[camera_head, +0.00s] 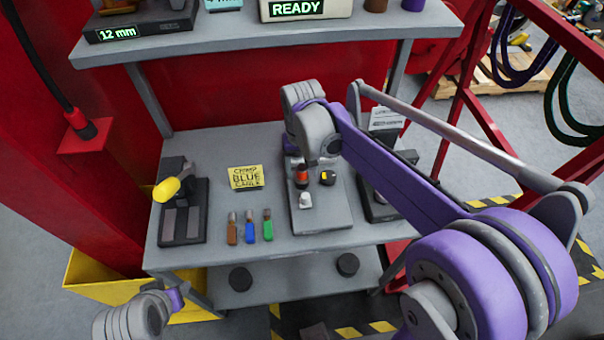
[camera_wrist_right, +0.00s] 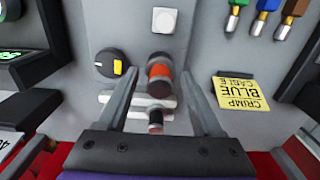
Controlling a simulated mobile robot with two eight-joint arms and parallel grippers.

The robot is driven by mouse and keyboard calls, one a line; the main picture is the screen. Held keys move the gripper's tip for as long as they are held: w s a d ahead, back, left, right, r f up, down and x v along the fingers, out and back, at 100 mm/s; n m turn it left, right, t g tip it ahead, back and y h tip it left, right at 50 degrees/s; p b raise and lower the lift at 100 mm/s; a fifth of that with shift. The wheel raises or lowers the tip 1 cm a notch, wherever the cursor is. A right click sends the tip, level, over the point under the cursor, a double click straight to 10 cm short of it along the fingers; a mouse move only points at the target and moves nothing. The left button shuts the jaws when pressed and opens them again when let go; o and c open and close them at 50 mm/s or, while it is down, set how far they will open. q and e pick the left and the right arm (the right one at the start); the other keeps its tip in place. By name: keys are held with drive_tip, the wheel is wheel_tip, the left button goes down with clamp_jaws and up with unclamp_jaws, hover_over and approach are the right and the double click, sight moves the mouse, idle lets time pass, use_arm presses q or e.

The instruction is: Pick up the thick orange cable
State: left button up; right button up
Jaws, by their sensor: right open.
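The orange-brown cable piece (camera_head: 232,228) lies on the grey bench, leftmost of a row with a blue piece (camera_head: 250,227) and a green piece (camera_head: 268,225). In the right wrist view the orange-brown piece (camera_wrist_right: 290,20) is at the upper right, well away from the fingers. My right gripper (camera_wrist_right: 160,86) is open over the control panel. Its fingers flank a red-orange and dark cylindrical part (camera_wrist_right: 160,72), with no visible grip on it. In the head view my right arm hides most of the gripper. Only a left arm link shows at lower left; its gripper is out of view.
The panel (camera_head: 325,212) carries a black knob with a yellow mark (camera_head: 327,178) and a white button (camera_head: 305,200). A yellow "CRIMP BLUE CABLE" card (camera_head: 245,177) stands behind the cables. A yellow-handled tool (camera_head: 170,190) is at left. A shelf (camera_head: 250,40) overhangs the bench.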

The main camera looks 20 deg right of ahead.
drive_tip(key=shift+c, duration=0.3)
clamp_jaws()
idle(0.3)
